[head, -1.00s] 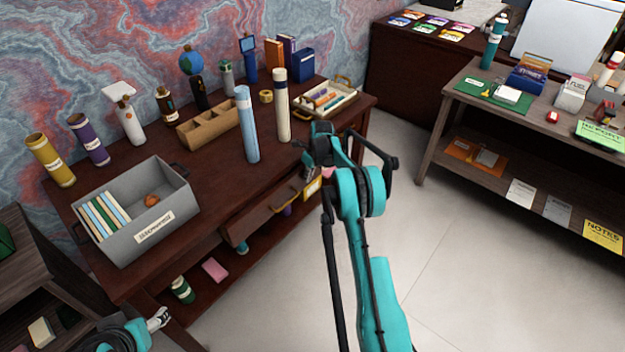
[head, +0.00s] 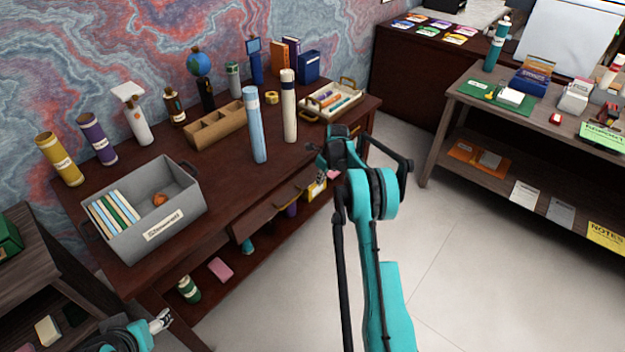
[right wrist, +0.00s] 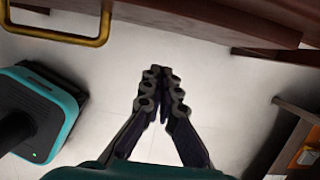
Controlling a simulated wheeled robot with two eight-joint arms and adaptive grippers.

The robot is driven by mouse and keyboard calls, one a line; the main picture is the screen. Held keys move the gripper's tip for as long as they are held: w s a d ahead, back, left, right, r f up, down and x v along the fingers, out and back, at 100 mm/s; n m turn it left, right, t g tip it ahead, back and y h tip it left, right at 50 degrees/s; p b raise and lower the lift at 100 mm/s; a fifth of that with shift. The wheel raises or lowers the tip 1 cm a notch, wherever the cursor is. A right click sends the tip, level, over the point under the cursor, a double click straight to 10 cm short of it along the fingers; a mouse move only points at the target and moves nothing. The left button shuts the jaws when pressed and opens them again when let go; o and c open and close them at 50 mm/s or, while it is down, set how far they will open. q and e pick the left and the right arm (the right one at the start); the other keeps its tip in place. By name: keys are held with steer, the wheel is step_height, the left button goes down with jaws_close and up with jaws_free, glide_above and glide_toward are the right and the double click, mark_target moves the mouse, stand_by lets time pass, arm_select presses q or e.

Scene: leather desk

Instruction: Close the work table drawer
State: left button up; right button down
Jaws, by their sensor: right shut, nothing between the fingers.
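The work table (head: 190,232) is dark red-brown wood. Its drawer (head: 262,218) sits under the front edge, and its front panel appears to stand out from the table. A brass handle (head: 302,184) is on the drawer front, partly hidden by my right arm. A brass handle (right wrist: 60,38) also shows at upper left in the right wrist view. My right gripper (head: 318,160) is by the table's front edge, near the drawer's right end. In the wrist view its fingers (right wrist: 160,75) are together and empty, over floor. My left gripper (head: 163,321) is low at the left, too small to judge.
The tabletop holds a grey box (head: 150,200), a blue bottle (head: 256,130), a cream bottle (head: 289,110), a wooden organizer (head: 215,128) and a tray (head: 335,100). A lower shelf holds a pink item (head: 220,269). A second table (head: 455,135) stands right, with clear floor between.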

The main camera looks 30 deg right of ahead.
steer(key=a+p+v, duration=0.1)
steer(key=p+v, duration=0.2)
steer(key=v, duration=0.7)
step_height(320, 180, down, 4)
steer(key=s+n+t+y+p, duration=0.1)
steer(key=s+n+t+y, duration=0.15)
steer(key=n, duration=0.65)
arm_select(q)
step_height(320, 180, up, 5)
arm_select(e)
steer(key=n+t+b, duration=0.3)
steer(key=n+t, duration=0.1)
steer(key=n, duration=0.5)
glide_toward(305, 186)
step_height(305, 186, down, 3)
steer(key=a, duration=0.3)
arm_select(q)
steer(key=shift+f+b, duration=0.55)
steer(key=shift+f, duration=1.65)
arm_select(e)
steer(key=shift+w+a+r+g, duration=0.15)
steer(key=shift+w+a, duration=0.1)
steer(key=shift+w, duration=0.25)
steer(key=shift+w+a+r, duration=0.2)
steer(key=shift+w, duration=0.3)
steer(key=shift+w+a+r+g, duration=0.15)
steer(key=shift+w+a, duration=0.1)
steer(key=shift+w, duration=0.25)
